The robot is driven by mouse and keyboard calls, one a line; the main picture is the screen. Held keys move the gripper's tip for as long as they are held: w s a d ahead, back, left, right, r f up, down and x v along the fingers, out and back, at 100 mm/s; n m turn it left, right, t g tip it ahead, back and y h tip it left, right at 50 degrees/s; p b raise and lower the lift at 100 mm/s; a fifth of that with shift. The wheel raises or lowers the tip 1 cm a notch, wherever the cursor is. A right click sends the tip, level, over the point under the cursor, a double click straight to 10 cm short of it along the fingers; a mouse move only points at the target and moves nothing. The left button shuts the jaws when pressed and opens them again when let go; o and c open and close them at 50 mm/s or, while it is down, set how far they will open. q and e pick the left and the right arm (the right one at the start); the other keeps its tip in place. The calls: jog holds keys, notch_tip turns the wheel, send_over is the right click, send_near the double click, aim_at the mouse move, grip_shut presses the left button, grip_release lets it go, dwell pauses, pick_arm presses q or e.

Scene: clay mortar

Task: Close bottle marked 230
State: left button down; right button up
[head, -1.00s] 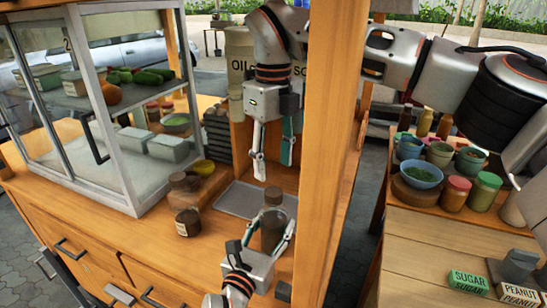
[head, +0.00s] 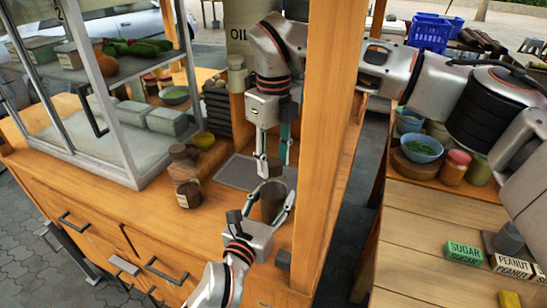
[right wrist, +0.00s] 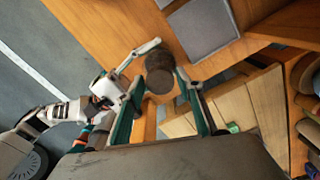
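A dark, brownish bottle (head: 271,207) stands upright on the wooden counter, just left of the post; no marking on it is readable. It also shows in the right wrist view (right wrist: 160,80). My left gripper (head: 271,200) reaches in from below, its fingers spread on both sides of the bottle; I cannot tell whether they touch it. My right gripper (head: 274,168) points down from above, open, with its fingertips by the bottle's top. In the right wrist view its fingers (right wrist: 162,108) are apart with the bottle between and beyond them. Whether a cap sits on top is unclear.
A labelled dark jar (head: 189,194) and another jar (head: 182,155) stand left of the bottle. A grey tray (head: 238,172) lies behind it. The wooden post (head: 328,130) rises close on the right. A glass cabinet (head: 118,130) fills the left.

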jog(key=c, duration=0.7)
jog(key=shift+o, duration=0.2)
jog(key=o, duration=1.3)
jog(key=shift+r, duration=0.1)
notch_tip(320, 180, up, 12)
pick_arm(q)
jog(key=c, duration=1)
grip_release()
